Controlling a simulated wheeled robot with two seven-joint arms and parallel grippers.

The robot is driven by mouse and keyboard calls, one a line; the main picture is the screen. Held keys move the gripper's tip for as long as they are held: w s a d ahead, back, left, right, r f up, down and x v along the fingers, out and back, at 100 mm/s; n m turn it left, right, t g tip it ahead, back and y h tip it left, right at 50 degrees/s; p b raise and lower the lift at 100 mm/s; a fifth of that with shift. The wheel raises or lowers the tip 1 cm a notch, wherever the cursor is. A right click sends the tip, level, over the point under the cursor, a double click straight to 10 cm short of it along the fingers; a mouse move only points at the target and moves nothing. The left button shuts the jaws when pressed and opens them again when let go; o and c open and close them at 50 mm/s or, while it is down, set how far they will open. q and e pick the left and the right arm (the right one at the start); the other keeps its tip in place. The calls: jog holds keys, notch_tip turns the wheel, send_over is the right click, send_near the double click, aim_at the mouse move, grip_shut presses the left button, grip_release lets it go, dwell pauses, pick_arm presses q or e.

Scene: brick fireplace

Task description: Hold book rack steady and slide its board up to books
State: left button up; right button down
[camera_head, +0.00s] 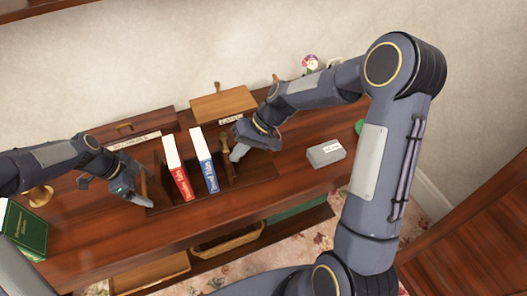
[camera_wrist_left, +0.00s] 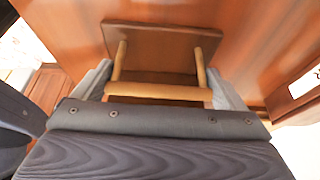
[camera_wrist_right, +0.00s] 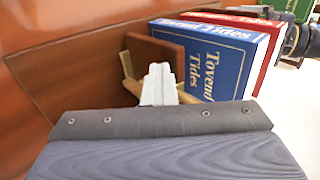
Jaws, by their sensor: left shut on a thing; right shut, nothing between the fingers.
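The dark wooden book rack (camera_head: 255,176) lies on the desk. A red book (camera_head: 178,172) and a blue book (camera_head: 205,163) stand upright on it, with a gap between them. The rack's movable board (camera_head: 227,158) stands upright right of the blue book; a narrow gap shows there in the head view. The right wrist view shows the board (camera_wrist_right: 157,62) with its pale wooden frame. My left gripper (camera_head: 139,193) is shut on the rack's left end, on its pale wooden handle (camera_wrist_left: 158,91). My right gripper (camera_head: 236,152) is shut and empty, its fingertips (camera_wrist_right: 160,84) beside the board's outer side.
A grey box (camera_head: 325,153) stands on the desk to the right. A wooden box (camera_head: 222,104) is behind the rack. A green book (camera_head: 24,229) lies at the left. A wicker basket (camera_head: 228,242) is on the shelf below. Clear desk lies in front of the rack.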

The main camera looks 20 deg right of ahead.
aim_at(225, 158)
pick_arm(q)
jog(key=shift+d, duration=0.2)
pick_arm(e)
jog(key=shift+a, duration=1.65)
jog(key=shift+w+a, duration=0.15)
jog(key=shift+a, duration=1.8)
jog(key=shift+w+a, duration=0.1)
jog(key=shift+a, duration=1.9)
pick_arm(q)
jog(key=shift+a, duration=0.1)
pick_arm(e)
jog(key=shift+v, duration=2.5)
jog(key=shift+w+r, duration=0.1)
jog(key=shift+r, duration=0.1)
